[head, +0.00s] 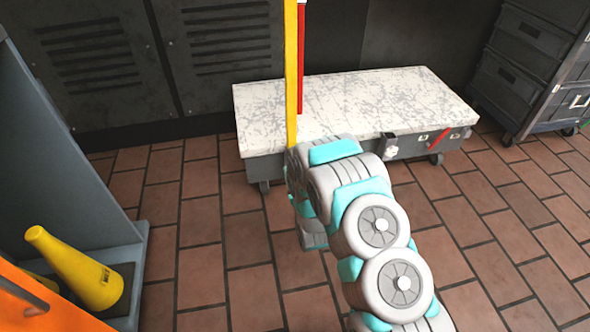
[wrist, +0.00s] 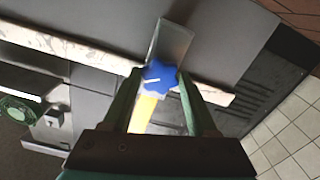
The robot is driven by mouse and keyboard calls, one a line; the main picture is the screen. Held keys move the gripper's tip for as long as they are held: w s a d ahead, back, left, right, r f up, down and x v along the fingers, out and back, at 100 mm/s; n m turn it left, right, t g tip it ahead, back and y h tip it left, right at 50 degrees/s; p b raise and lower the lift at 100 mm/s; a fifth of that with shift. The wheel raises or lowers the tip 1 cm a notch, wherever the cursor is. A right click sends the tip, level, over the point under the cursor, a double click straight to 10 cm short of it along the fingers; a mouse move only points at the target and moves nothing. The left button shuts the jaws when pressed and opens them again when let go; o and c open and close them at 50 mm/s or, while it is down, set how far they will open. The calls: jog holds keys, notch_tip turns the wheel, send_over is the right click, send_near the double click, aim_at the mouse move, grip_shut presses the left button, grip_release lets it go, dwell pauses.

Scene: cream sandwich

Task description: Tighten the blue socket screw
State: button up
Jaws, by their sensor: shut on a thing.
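The blue socket screw (wrist: 160,77) shows in the middle of the wrist view as a star-shaped blue head with a small white mark. My gripper (wrist: 160,74) is shut on it, with one dark green finger on each side. A yellow piece (wrist: 146,108) lies just below the screw in that view. A grey, see-through-looking plate (wrist: 172,40) is directly behind it. In the head view, my arm hides the gripper's fingertips and the screw cannot be seen.
In the head view, a tall yellow bar (head: 291,70) and a red bar (head: 301,60) stand by the white-topped cart (head: 360,100). A yellow cone (head: 75,270) is at left and a dark drawer cabinet (head: 530,65) at right. Tiled floor (head: 225,250) is clear between.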

jog(key=m, duration=0.5)
jog(key=shift+m, duration=0.3)
dwell(0.4)
jog(key=o, duration=1.4)
